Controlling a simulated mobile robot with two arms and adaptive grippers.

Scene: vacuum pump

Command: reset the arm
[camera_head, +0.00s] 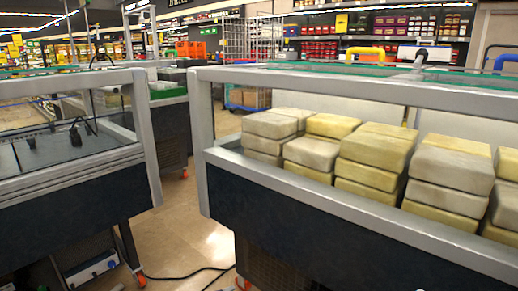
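Neither of my grippers shows in the head view, and I cannot make out either of my arms for certain. No vacuum pump can be made out.
A dark display case with a grey metal frame (203,125) fills the right, holding stacked pale and yellow blocks (375,150). Another glass-sided case (75,205) stands at left. Between them is a narrow strip of tan floor (185,225) with a black cable (190,275). Stocked shelves line the back.

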